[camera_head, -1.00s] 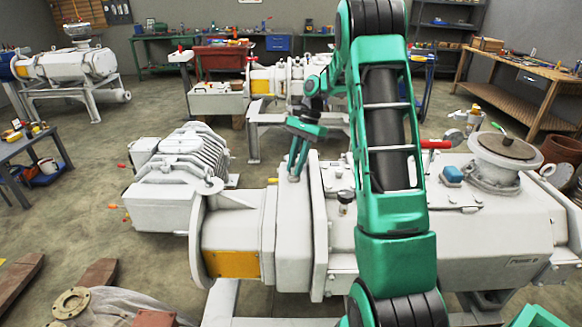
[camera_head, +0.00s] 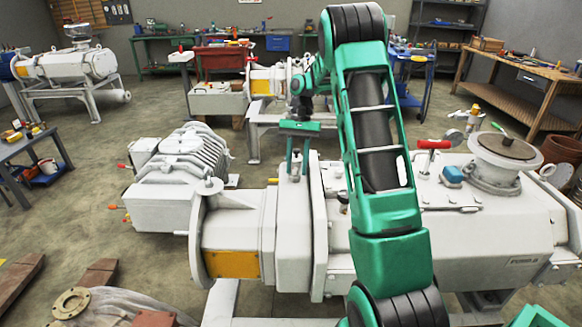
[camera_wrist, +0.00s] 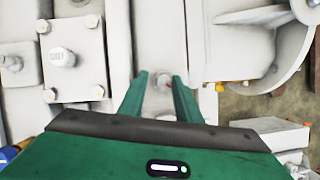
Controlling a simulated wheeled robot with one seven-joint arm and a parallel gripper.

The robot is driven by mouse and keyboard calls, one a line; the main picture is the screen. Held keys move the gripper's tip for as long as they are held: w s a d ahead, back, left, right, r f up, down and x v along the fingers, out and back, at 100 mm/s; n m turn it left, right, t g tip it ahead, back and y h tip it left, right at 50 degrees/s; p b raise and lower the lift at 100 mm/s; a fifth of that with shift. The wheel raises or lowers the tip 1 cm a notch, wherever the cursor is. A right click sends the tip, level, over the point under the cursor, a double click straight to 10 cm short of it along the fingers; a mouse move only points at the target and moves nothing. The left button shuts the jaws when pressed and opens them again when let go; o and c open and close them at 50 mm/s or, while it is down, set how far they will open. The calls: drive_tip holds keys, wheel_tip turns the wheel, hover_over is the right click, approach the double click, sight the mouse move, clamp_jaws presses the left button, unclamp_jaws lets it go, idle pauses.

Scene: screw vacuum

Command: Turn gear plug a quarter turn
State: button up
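The gear plug (camera_wrist: 163,82) is a small round grey piece on the white housing, seen between my fingertips in the wrist view. In the head view it is too small and covered to make out.
A bolted cover plate (camera_wrist: 72,58) lies left of the fingers in the wrist view. The ribbed motor (camera_head: 180,175) stands left of the housing. A red-handled valve (camera_head: 433,146) and round port (camera_head: 505,150) stand right of my arm.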

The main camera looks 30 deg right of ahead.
drive_tip(key=shift+w+a+f, duration=0.1)
drive_tip(key=shift+a+f, duration=0.05)
drive_tip(key=shift+a, duration=0.15)
drive_tip(key=shift+w+d, duration=0.1)
drive_tip(key=shift+w, duration=0.05)
drive_tip(key=v, duration=1.1)
